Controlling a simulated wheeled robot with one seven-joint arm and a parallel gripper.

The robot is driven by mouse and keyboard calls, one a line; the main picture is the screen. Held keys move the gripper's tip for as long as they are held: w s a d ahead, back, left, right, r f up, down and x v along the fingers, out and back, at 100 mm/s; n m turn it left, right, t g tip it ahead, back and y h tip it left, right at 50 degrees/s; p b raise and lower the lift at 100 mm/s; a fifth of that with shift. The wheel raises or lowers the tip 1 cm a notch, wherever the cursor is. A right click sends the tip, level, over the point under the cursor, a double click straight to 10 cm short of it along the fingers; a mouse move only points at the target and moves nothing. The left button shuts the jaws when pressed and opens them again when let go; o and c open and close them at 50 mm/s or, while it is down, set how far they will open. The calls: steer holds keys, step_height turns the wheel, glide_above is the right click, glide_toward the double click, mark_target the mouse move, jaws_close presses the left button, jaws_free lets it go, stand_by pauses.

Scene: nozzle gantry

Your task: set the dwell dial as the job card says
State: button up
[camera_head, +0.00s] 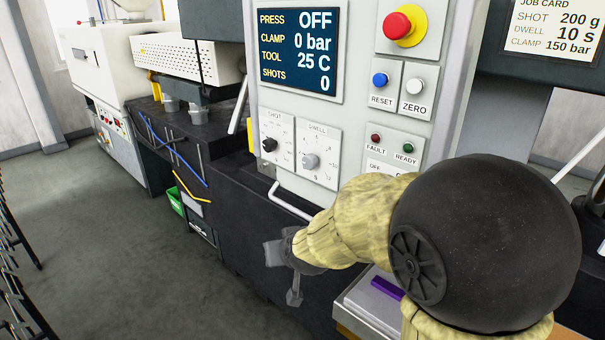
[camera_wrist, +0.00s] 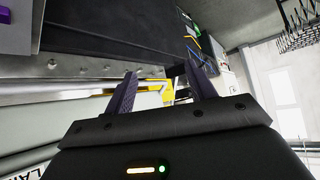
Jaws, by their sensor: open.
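The dwell dial (camera_head: 310,161) is a grey knob on a white plate marked DWELL, on the light grey control panel in the head view. Its exact setting is too small to read. The job card (camera_head: 553,27) at the top right reads shot 200 g, dwell 10 s, clamp 150 bar. My gripper (camera_head: 283,272) is below and a little left of the dial, apart from it, with the arm reaching in from the right. In the wrist view my gripper (camera_wrist: 163,92) has its two fingers spread with nothing between them. The dial is not recognisable in the wrist view.
The shot dial (camera_head: 269,145) is left of the dwell dial. The screen (camera_head: 298,46) shows press OFF, clamp 0 bar. A red emergency button (camera_head: 399,25), a blue reset button (camera_head: 380,80) and a white zero button (camera_head: 415,87) are above. A handle bar (camera_head: 291,203) runs below the dials.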

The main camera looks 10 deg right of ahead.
mark_target(307, 164)
steer(key=w+a+r+m+t+h+b, duration=0.35)
steer(key=w+a+r+t+h, duration=0.2)
steer(key=w+r+t, duration=0.45)
steer(key=s+a+r+m+g+h+b, duration=0.2)
steer(key=s+r+m+g+h+b, duration=0.1)
steer(key=s+m+g+h, duration=0.4)
steer(key=m+g+h+b, duration=0.1)
steer(key=h, duration=0.2)
steer(key=shift+s+a+r+g, duration=0.2)
steer(key=shift+a+g, duration=0.05)
steer(key=shift+g, duration=0.15)
steer(key=shift+d, duration=0.1)
steer(key=p+x, duration=0.4)
steer(key=x, duration=1.3)
steer(key=shift+w+d+r, duration=0.1)
steer(key=shift+r, duration=0.05)
